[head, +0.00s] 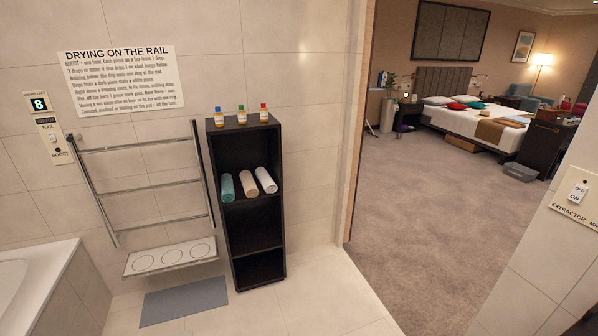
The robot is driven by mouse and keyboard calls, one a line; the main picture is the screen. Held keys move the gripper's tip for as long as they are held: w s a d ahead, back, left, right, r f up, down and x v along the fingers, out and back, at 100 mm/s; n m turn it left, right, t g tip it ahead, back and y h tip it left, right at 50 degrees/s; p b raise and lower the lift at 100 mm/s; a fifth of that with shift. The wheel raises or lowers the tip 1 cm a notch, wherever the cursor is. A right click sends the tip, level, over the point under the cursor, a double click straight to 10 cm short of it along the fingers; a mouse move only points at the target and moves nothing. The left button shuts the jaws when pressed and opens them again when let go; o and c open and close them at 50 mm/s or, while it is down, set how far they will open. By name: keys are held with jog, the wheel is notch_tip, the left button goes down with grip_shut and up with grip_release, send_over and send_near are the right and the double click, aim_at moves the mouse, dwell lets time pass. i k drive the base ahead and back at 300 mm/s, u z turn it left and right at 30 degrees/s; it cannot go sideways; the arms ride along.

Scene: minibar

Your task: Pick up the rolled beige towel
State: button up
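The rolled beige towel (249,184) lies on a middle shelf of a dark open shelf unit (251,228). It is the middle one of three rolled towels, with its round end facing out. A teal rolled towel (227,187) is close on its left. A white rolled towel (266,180) is close on its right. My gripper is not in view.
A bathtub (30,285) is at the left. The doorway and carpet (420,220) are clear.

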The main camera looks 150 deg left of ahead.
aim_at(250, 189)
jog(key=z, duration=0.2)
jog(key=k, duration=0.6)
jog(key=u, duration=5.5)
jog(key=k, duration=0.35)
jog(key=u, duration=1.15)
jog(key=i, duration=1.75)
jog(key=z, duration=0.65)
jog(key=i, duration=0.95)
jog(key=z, duration=0.9)
